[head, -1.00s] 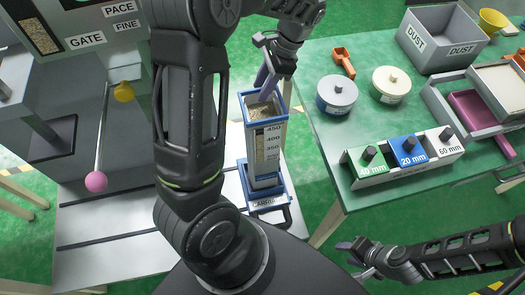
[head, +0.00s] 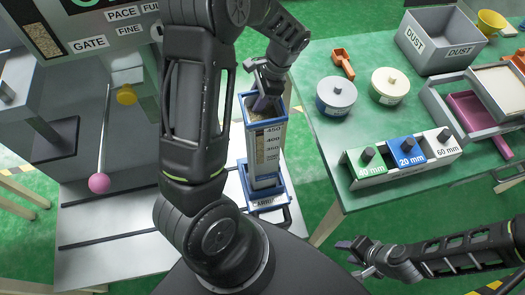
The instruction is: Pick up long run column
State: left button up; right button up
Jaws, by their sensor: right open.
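A tall clear-fronted column (head: 267,156) with a blue rim and a printed scale stands upright in a blue carriage (head: 268,202). It holds grainy tan material near the top. No "long run" wording is readable on it. My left gripper (head: 262,98) is at its top opening, pointing down, with a dark finger over or inside the rim. Whether it touches the column, and how far apart its fingers are, I cannot tell. My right gripper (head: 352,250) is open and empty at the lower right, well away from the column.
The green table (head: 345,115) to the right holds a grey dust box (head: 440,45), two lidded round pots, an orange scoop (head: 343,62) and a rack of 40, 20 and 60 mm blocks (head: 405,170). A pink ball lever (head: 99,183) hangs at left. My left arm blocks the middle.

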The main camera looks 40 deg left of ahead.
dwell(0.5)
pick_arm(q)
grip_shut()
dwell(1.3)
